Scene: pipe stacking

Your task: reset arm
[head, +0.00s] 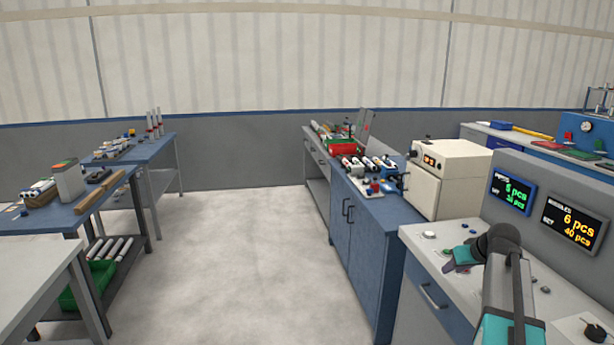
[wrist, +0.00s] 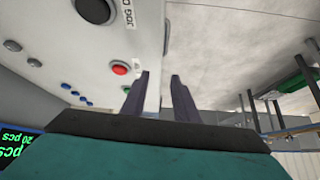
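My arm rises at the lower right of the head view, in front of a white control console (head: 440,245). My gripper (wrist: 160,80) shows in the wrist view as two dark fingers with a clear gap between them. It is open and nothing is between the fingers. In the wrist view a red button (wrist: 120,68) on the console lies just left of the fingers, and the floor lies to their right.
Two displays (head: 512,192) (head: 573,222) stand behind the console. A blue cabinet (head: 365,235) with several small parts on top and a cream box (head: 447,178) stand beyond it. Blue workbenches (head: 70,212) with pipes and a green bin (head: 97,285) are at the left. The floor (head: 240,265) between is clear.

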